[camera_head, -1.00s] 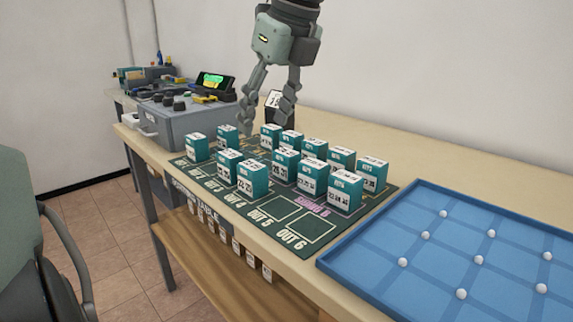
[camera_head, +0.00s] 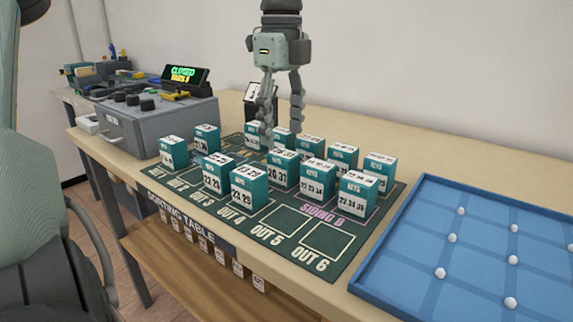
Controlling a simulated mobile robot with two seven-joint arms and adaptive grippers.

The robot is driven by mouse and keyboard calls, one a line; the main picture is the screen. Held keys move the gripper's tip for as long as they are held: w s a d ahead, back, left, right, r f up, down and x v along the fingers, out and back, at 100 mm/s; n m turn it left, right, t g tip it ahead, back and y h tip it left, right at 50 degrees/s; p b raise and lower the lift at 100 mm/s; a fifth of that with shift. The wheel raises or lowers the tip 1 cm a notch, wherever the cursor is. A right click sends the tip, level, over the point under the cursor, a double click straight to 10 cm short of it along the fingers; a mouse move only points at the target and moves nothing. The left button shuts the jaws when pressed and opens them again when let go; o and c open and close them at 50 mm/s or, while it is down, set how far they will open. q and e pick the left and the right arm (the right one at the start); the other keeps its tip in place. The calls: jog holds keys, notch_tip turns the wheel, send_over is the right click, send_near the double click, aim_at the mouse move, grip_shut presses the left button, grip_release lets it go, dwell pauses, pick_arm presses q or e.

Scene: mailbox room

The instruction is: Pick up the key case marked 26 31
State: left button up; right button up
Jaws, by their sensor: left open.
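Several teal-and-white key cases stand upright on the dark green sorting mat (camera_head: 345,262). The case that appears to read 26 31 (camera_head: 283,179) is near the middle of the mat, its front label facing me. My left gripper (camera_head: 281,143) comes down from above with its fingers pointing down, open and empty. The fingertips are at about the height of the case tops, over or just behind the 26 31 case. I cannot tell whether they touch it. My right gripper is out of view.
Neighbouring cases 23 29 (camera_head: 248,186) and 22 23 34 (camera_head: 317,180) stand close on both sides. A blue tray (camera_head: 490,235) with white balls lies at right. A grey control box (camera_head: 150,128) stands at left. Slots OUT 5 and OUT 6 are empty.

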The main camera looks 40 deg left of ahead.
aim_at(283, 153)
pick_arm(q)
jog(key=f, duration=0.7)
jog(key=shift+s+d+f, duration=0.1)
jog(key=shift+d+f, duration=0.15)
jog(key=shift+f, duration=0.1)
jog(key=shift+c, duration=0.4)
jog(key=c, duration=1.2)
